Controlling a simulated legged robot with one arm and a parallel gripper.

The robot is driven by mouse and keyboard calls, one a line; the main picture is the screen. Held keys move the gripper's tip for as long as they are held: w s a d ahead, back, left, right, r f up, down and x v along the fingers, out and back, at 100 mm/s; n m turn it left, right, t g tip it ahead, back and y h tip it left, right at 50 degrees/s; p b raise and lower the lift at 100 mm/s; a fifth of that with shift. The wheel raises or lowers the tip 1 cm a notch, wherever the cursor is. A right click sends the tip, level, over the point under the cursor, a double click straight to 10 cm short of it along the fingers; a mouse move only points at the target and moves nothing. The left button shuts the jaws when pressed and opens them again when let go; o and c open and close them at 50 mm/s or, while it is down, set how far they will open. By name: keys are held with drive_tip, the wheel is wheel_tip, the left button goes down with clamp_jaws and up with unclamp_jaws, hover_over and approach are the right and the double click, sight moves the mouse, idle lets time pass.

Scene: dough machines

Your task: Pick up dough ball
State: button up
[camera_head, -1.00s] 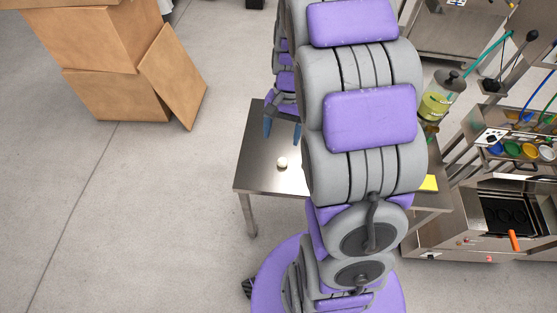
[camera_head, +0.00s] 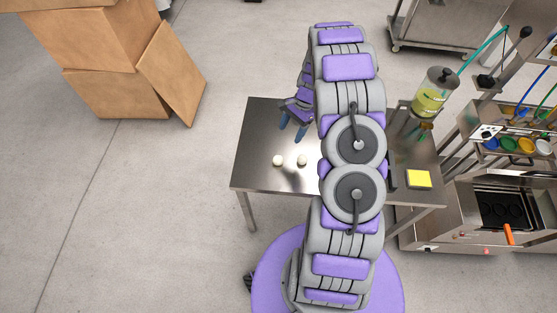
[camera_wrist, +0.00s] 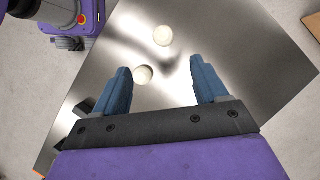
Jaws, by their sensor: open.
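Two pale, round dough balls lie on the steel table (camera_head: 258,125). In the head view one dough ball (camera_head: 278,160) is on the left and the other dough ball (camera_head: 302,160) is just right of it. My gripper (camera_head: 292,133) is above the table, on the far side of both balls, with blue fingers apart and empty. In the wrist view one ball (camera_wrist: 143,75) shows between the fingertips, close to the left finger. The other ball (camera_wrist: 163,36) lies beyond the fingertips. My gripper (camera_wrist: 162,78) is open. Its height above the balls is hard to tell.
A yellow block (camera_head: 419,179) lies at the table's right end. A dispenser with yellow-green liquid (camera_head: 432,98) stands right of the table, near a machine with coloured cups (camera_head: 520,146). Cardboard boxes (camera_head: 118,60) stand at far left. The table's left part is clear.

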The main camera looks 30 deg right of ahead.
wheel_tip(320, 180, down, 4)
drive_tip(key=b, duration=0.2)
hover_over(278, 158)
drive_tip(key=d, duration=0.1)
wheel_tip(278, 158, down, 4)
drive_tip(key=shift+f, duration=0.45)
drive_tip(key=shift+d+f, duration=0.35)
drive_tip(key=shift+f, duration=0.05)
drive_tip(key=b+x, duration=0.1)
drive_tip(key=x, duration=0.3)
drive_tip(key=shift+w+d+f, duration=0.15)
drive_tip(key=shift+f, duration=0.05)
drive_tip(key=shift+a+f, duration=0.1)
drive_tip(key=shift+a, duration=0.35)
drive_tip(key=shift+d, duration=0.45)
drive_tip(key=c, duration=0.6)
drive_tip(key=shift+a, duration=0.35)
drive_tip(key=c, duration=0.5)
